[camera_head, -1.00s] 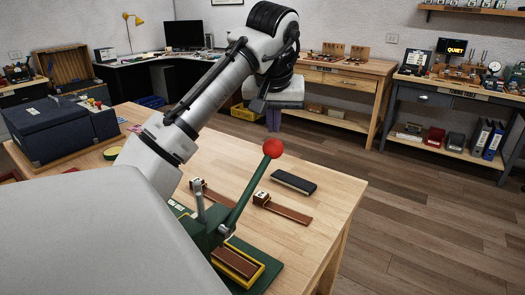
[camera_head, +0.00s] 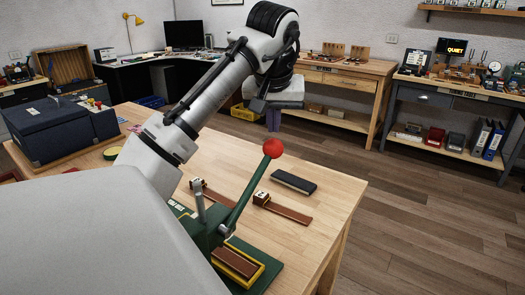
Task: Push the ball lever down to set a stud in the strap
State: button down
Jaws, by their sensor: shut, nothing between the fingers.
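The ball lever is a green arm with a red ball (camera_head: 273,148) on its end. It leans up and to the right from the green press (camera_head: 207,235). A brown strap (camera_head: 236,261) lies in the yellow-edged holder (camera_head: 256,277) at the press's base. My gripper (camera_head: 273,127) hangs from the wrist with its dark fingers pointing down and together, empty. My own body hides the press's left side. No stud can be made out.
Two more brown straps with small blocks lie on the wooden table (camera_head: 335,195), one of them the right strap (camera_head: 288,212). A black bar-shaped object (camera_head: 293,183) lies behind it. A dark blue case (camera_head: 62,130) stands at the left. The table's right end is clear.

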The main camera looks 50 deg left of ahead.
aim_at(276, 140)
jog(key=shift+f, duration=0.1)
dwell(0.5)
jog(key=shift+f+b, duration=0.9)
jog(key=shift+f, duration=0.65)
jog(key=shift+w+a+f, duration=0.2)
jog(key=shift+w+f, duration=0.25)
jog(key=shift+f, duration=0.3)
jog(key=shift+f+b, duration=0.15)
jog(key=shift+b, duration=0.15)
jog(key=shift+w+a+f, duration=0.1)
jog(key=shift+w+f, duration=0.3)
jog(key=shift+f, duration=0.4)
jog(key=shift+f+b, duration=0.1)
jog(key=shift+b, duration=0.2)
